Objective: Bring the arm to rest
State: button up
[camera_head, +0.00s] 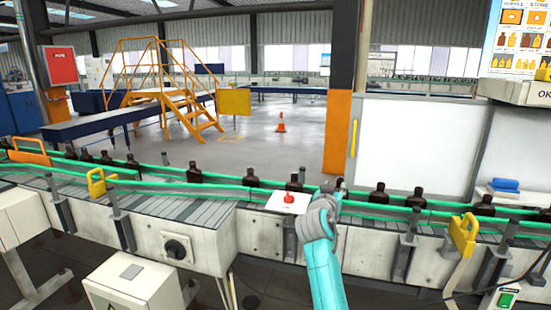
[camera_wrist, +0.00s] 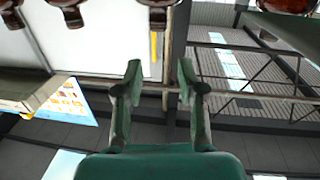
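My gripper (camera_wrist: 158,72) shows in the wrist view with its two green fingers apart and nothing between them. In the head view my teal arm reaches up from the bottom, and the gripper end (camera_head: 340,186) is small and partly hidden behind the grey wrist, over the conveyor. Dark amber bottles stand in a spaced row along the conveyor (camera_head: 140,205), one (camera_head: 294,182) just left of my wrist and another (camera_head: 380,195) to its right. In the wrist view several bottles, one of them here (camera_wrist: 68,10), hang in from the top edge, apart from my fingers.
Green guide rails (camera_head: 225,186) run along the conveyor. A red button on a white plate (camera_head: 288,203) sits left of my wrist. Yellow brackets (camera_head: 462,236) stand on the front edge. An orange and grey pillar (camera_head: 338,130) and a white panel (camera_head: 415,145) stand behind.

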jog(key=s+f+n+y, duration=0.1)
jog(key=s+f, duration=0.2)
jog(key=f, duration=0.4)
jog(key=s+f+n+y, duration=0.1)
jog(key=s+f, duration=0.2)
jog(key=f, duration=0.4)
jog(key=s+f+n+y, duration=0.3)
jog(key=s+f, duration=1.8)
jog(key=s, duration=0.5)
jog(key=s+f+g+y, duration=0.1)
jog(key=s+f+y, duration=0.15)
jog(key=s, duration=1.05)
jog(key=s+r, duration=0.3)
jog(key=s, duration=0.6)
jog(key=s+r, duration=0.4)
jog(key=s, duration=0.6)
jog(key=s+r+m, duration=0.1)
jog(key=s+r, duration=0.3)
jog(key=s, duration=0.5)
jog(key=shift+s+d+r+h, duration=0.15)
jog(key=shift+s+d+h, duration=0.2)
jog(key=shift+d, duration=0.05)
